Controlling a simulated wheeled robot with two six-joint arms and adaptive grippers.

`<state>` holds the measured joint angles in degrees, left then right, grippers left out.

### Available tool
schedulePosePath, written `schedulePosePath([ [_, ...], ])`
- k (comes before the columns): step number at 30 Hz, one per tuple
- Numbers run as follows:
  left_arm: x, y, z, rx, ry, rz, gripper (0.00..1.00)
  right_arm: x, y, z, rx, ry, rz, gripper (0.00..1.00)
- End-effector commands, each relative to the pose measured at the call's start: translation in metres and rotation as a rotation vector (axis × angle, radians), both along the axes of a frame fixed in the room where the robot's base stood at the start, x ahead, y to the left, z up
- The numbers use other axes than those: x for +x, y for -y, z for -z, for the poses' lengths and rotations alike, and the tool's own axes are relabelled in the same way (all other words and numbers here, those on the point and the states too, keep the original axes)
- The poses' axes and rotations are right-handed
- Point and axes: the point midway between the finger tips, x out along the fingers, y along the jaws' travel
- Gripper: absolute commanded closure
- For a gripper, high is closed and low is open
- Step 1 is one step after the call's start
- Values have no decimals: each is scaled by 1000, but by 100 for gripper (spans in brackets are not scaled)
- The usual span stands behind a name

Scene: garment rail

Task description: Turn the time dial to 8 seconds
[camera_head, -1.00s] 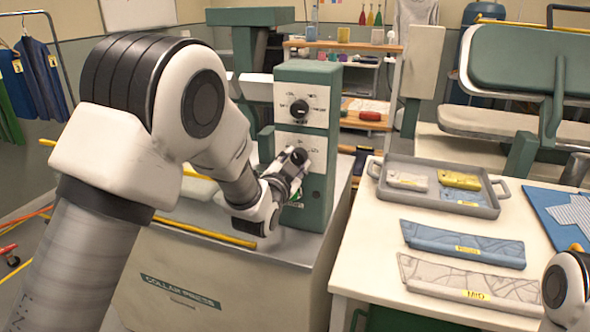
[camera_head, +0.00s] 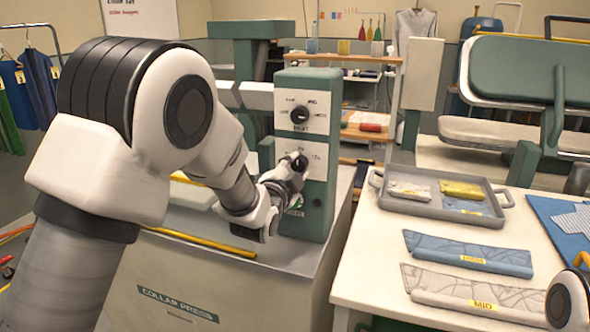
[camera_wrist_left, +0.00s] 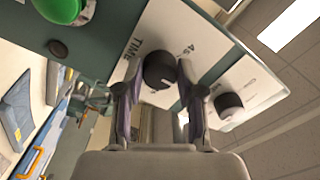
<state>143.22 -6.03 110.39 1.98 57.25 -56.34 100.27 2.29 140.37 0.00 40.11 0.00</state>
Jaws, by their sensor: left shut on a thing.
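The time dial (camera_wrist_left: 158,70) is a black round knob on a white plate marked TIME, on the front of the green control box (camera_head: 312,80). A "4s" mark shows near it in the left wrist view; I cannot read where its pointer stands. My left gripper (camera_wrist_left: 157,78) is shut on the time dial, one finger on each side. In the head view my left gripper (camera_head: 292,168) is at the lower white plate and mostly covers this dial. My right gripper is not in view.
A second black dial (camera_head: 300,115) sits above on the box, and a green button (camera_wrist_left: 60,8) below. The collar press base (camera_head: 190,275) stands under the box. To the right, a table holds a grey tray (camera_head: 440,204) and a blue collar piece (camera_head: 470,256).

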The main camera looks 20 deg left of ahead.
Motion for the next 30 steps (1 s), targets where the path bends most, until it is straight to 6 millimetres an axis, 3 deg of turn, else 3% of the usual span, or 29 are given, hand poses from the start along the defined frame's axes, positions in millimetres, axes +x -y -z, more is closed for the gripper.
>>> schedulePosePath([
  [5, 0, 0, 2, 0, -4, 0, 97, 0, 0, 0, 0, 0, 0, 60],
  [6, 0, 0, 2, 0, -4, 0, 48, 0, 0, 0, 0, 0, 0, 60],
  [7, 0, 0, 2, 0, -4, 0, 38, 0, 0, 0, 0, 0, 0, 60],
  [16, -1, 0, 1, -1, -2, 0, 37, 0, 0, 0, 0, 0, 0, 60],
  [20, -10, 0, 0, -1, -2, 0, 37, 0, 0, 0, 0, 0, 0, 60],
  [30, -91, -3, 1, 0, -3, 1, 37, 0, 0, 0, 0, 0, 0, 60],
])
